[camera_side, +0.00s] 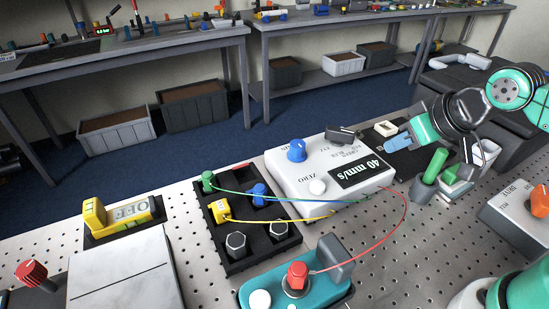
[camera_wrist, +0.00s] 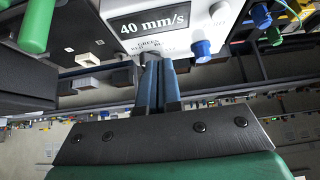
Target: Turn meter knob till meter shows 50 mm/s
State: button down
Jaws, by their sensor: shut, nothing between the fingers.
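The white meter box (camera_side: 290,172) stands on the perforated table, and its black display (camera_side: 362,172) reads 40 mm/s. A blue knob (camera_side: 297,150) and a white button marked ZERO (camera_side: 317,187) are on its top. A dark grey part (camera_side: 344,133) sits at its far edge. My gripper (camera_side: 388,144) is shut and empty near the box's far right corner, apart from the blue knob. In the wrist view, the shut blue fingers (camera_wrist: 158,66) lie below the display (camera_wrist: 152,20), left of the blue knob (camera_wrist: 202,50). They cover part of the box's edge there.
A black tray (camera_side: 238,262) with colored plugs lies left of the meter; green, yellow and red wires run nearby. A teal unit with a red knob (camera_side: 297,277) stands in front. A green cylinder (camera_side: 435,165) stands right, close to my gripper. A box with an orange knob (camera_side: 540,200) is far right.

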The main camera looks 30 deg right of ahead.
dwell(0.3)
jog(key=c, duration=0.9)
grip_release()
jog(key=shift+w+r, duration=0.15)
jog(key=o, duration=0.5)
jog(key=shift+w+a+r+g, duration=0.25)
jog(key=shift+w+r, duration=0.1)
jog(key=shift+w, duration=0.15)
jog(key=shift+w+a+r+g, duration=0.15)
jog(key=shift+w+r+g, duration=0.1)
jog(key=shift+w+r, duration=0.15)
jog(key=m+g, duration=0.3)
jog(key=g, duration=0.3)
send_over(298, 143)
jog(key=f, duration=0.4)
jog(key=shift+s+d+f, duration=0.1)
jog(key=shift+s, duration=0.1)
jog(key=shift+w+f, duration=0.15)
jog(key=shift+f, duration=0.5)
notch_tip(298, 143, down, 5)
jog(key=shift+r, duration=0.1)
